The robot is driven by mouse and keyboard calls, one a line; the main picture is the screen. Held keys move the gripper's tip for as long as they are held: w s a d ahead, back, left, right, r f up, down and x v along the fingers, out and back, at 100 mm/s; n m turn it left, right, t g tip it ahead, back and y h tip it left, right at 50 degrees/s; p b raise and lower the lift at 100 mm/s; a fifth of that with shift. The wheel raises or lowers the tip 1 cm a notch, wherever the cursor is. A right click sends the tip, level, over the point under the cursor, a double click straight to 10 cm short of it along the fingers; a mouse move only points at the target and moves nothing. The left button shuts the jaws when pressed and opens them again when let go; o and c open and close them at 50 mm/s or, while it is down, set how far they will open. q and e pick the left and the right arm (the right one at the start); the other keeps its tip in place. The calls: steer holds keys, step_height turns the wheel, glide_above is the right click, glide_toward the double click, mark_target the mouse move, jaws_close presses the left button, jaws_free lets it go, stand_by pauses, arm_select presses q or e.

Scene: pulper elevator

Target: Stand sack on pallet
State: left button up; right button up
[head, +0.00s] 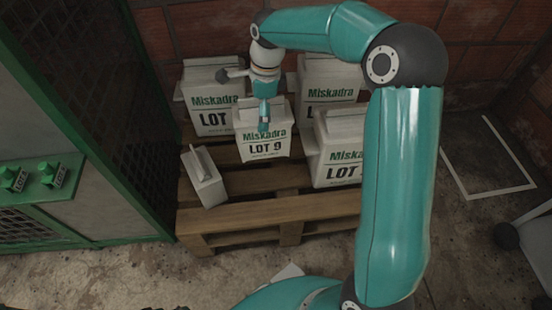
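A white sack marked LOT 9 (264,150) is at the middle of the wooden pallet (270,211) in the head view. My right gripper (265,115) comes down on it from above. One teal finger lies against its printed front near the top and the other finger is hidden, so the grip appears closed on the sack. The sack looks nearly upright. I cannot tell whether its bottom touches the pallet boards. My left gripper is out of view.
Miskadra sacks stand at back left (211,118), back right (334,80) and right (336,153), the last partly behind my arm. A green-framed cabinet (45,165) borders the left; a white floor outlined area (487,160) lies right.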

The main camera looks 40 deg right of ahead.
mark_target(252, 145)
steer(key=shift+f, duration=0.4)
step_height(252, 145, down, 19)
steer(key=b, duration=0.7)
steer(key=shift+d+f, duration=0.1)
steer(key=shift+f+b, duration=0.1)
steer(key=shift+b, duration=0.25)
steer(key=o, duration=1.6)
steer(key=shift+c, duration=0.2)
steer(key=r+p, duration=0.1)
steer(key=r, duration=0.3)
steer(key=r+p, duration=0.2)
steer(key=r, duration=0.2)
steer(key=s+d+r+p, duration=0.1)
steer(key=r, duration=0.3)
steer(key=shift+r+p, duration=0.1)
steer(key=shift+p, duration=0.25)
steer(key=shift+d, duration=0.1)
